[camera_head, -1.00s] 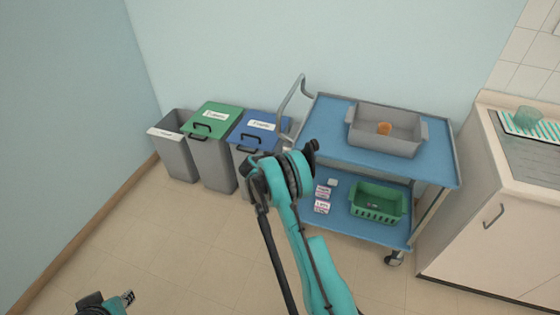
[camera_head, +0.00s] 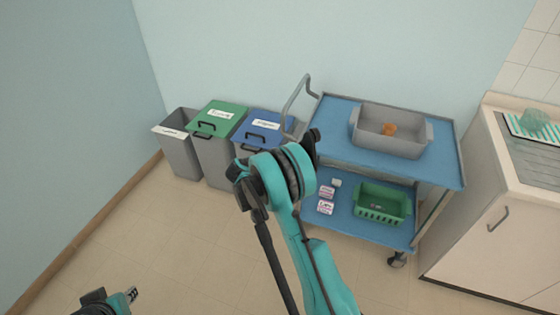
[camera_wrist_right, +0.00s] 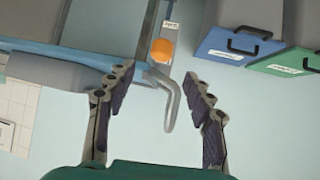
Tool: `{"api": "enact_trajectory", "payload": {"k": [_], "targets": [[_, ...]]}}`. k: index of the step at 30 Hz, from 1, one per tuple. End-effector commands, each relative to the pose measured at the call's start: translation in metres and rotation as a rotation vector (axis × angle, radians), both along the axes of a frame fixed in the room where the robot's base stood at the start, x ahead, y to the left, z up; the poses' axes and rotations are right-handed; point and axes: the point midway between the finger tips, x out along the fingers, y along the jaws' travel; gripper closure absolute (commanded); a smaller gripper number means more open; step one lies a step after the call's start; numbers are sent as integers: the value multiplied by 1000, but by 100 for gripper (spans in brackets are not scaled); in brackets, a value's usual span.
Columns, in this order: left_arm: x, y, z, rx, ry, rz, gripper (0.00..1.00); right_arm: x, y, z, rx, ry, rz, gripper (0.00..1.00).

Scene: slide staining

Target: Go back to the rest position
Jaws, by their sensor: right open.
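My right arm rises through the middle of the head view. Its gripper is largely hidden there behind the wrist. In the right wrist view my right gripper (camera_wrist_right: 158,82) is open, its two dark fingers wide apart with nothing touching them. An orange object (camera_wrist_right: 162,50) shows beyond the fingers, in line with the cart's edge. My left gripper (camera_head: 132,294) is at the bottom left of the head view, small and partly cut off. I cannot tell whether its fingers are apart.
A blue two-shelf cart (camera_head: 340,140) carries a grey tub (camera_head: 388,148) with an orange item (camera_head: 390,130) inside. A green basket (camera_head: 382,217) and small boxes (camera_head: 325,207) are below. Bins (camera_head: 212,158) line the wall. A counter (camera_head: 470,220) stands right. Floor (camera_head: 170,245) at left is clear.

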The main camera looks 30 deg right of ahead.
Motion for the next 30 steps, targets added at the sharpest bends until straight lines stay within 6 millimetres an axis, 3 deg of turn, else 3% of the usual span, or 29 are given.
{"api": "enact_trajectory", "payload": {"k": [6, 23, 26, 30], "targets": [[0, 0, 0, 0, 0, 0, 74, -8, 14, 11, 0, 1, 1, 47], [0, 0, 0, 0, 0, 0, 74, -9, 16, 14, 1, 4, 5, 47], [0, 0, 0, 0, 0, 0, 74, -15, 20, 28, 15, 25, 31, 47], [0, 0, 0, 0, 0, 0, 74, -37, 36, 65, 55, 93, 116, 47]]}}
